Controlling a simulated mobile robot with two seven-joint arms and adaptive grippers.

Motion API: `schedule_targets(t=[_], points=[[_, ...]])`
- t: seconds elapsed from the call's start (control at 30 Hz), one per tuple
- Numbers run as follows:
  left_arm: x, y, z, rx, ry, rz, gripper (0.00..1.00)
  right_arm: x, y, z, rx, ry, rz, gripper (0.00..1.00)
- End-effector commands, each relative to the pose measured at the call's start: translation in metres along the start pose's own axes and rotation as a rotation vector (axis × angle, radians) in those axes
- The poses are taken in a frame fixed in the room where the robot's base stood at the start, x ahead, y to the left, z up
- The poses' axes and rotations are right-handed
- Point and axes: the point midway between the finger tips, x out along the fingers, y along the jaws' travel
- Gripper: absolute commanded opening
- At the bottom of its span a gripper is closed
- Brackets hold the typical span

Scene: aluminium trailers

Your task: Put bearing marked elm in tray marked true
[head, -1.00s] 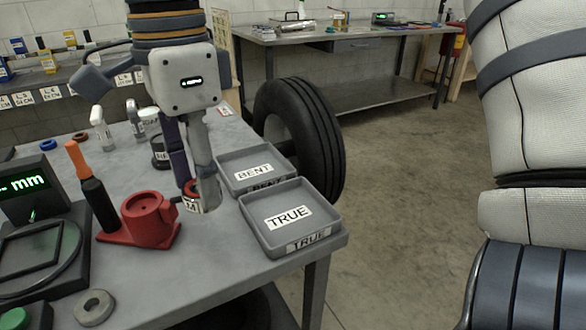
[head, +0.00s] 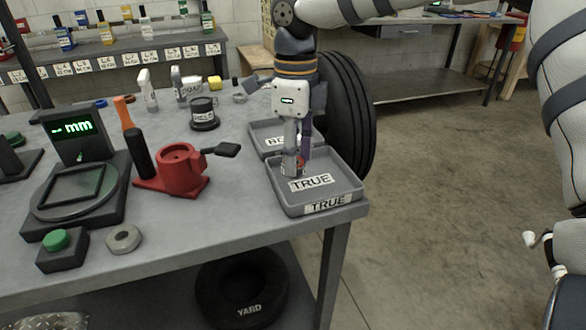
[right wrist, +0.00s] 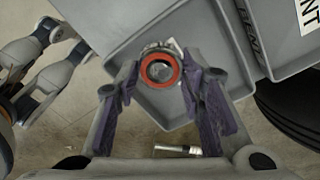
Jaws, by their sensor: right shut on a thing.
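My right gripper (head: 299,170) points down over the grey tray marked TRUE (head: 347,186). It is shut on a small bearing with a red ring (head: 301,162). In the right wrist view the bearing (right wrist: 160,68) is between the two fingertips, with the tray's grey floor (right wrist: 150,102) below it. The bearing's marking cannot be read now. I cannot tell whether it touches the tray floor. My left gripper is not in view.
The tray marked BENT (head: 262,130) stands just behind. A tyre (head: 345,110) stands beyond the table edge.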

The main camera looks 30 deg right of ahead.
Motion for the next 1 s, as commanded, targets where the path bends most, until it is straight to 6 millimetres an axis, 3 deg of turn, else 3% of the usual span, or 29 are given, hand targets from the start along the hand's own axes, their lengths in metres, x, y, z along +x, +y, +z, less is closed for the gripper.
schedule_targets(t=[0.07, 0.2, 0.57, 0.6, 0.67, 1.0], points=[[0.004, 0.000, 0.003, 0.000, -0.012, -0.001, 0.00, 0.015, -0.010, 0.001, 0.002, 0.006, 0.002, 0.00], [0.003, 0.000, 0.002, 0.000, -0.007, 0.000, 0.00, 0.035, -0.009, 0.001, 0.000, 0.000, -0.002, 0.00], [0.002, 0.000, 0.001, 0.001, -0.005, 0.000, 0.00, 0.040, -0.009, 0.001, 0.001, -0.002, -0.001, 0.00], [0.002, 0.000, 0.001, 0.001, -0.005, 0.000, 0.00, 0.041, -0.009, 0.001, 0.001, -0.002, -0.002, 0.40], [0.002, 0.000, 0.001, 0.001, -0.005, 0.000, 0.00, 0.040, -0.009, 0.001, 0.001, -0.002, -0.002, 0.54], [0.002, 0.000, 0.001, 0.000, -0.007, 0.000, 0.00, 0.037, -0.009, 0.001, 0.001, -0.002, -0.002, 0.56]])
